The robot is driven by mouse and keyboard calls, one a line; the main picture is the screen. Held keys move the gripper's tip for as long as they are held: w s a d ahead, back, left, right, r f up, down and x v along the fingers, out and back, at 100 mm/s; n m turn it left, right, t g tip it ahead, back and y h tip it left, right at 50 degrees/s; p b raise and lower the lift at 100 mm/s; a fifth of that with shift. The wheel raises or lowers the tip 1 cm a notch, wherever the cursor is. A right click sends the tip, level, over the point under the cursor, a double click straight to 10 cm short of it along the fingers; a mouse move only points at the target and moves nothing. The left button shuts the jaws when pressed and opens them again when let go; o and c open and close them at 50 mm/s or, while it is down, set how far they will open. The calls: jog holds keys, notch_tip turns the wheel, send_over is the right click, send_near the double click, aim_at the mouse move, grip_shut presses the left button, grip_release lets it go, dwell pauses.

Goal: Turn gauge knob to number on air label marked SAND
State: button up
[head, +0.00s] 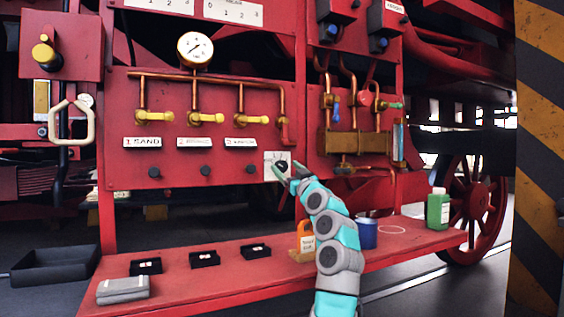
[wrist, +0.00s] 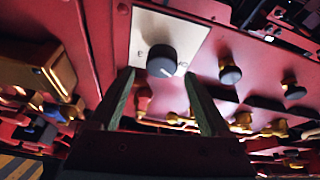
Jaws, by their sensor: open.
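The gauge knob (wrist: 162,61) is black and round with a white pointer line, on a white plate (wrist: 183,28) on the red panel. In the head view the plate (head: 270,157) shows at the panel's lower right, with the knob partly hidden by my arm. My gripper (wrist: 157,85) is open, its two green fingers reaching toward the knob, one to each side below it. I cannot tell whether they touch it. In the head view my gripper (head: 288,173) is at the plate. The SAND label (head: 142,142) is white and appears to read "1 SAND"; two more labels sit to its right.
Several small black knobs (head: 205,170) stick out left of the plate. Brass valves (head: 205,118) and a round gauge (head: 195,49) are above. The red shelf (head: 215,280) below holds black trays (head: 205,258), an orange container (head: 306,236), a blue can (head: 364,233) and a green bottle (head: 438,209).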

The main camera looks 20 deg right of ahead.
aim_at(283, 167)
jog(key=shift+w+a+r+p, duration=0.15)
jog(key=shift+w+p, duration=0.35)
jog(key=shift+w, duration=1.25)
jog(key=shift+c, duration=0.3)
grip_shut()
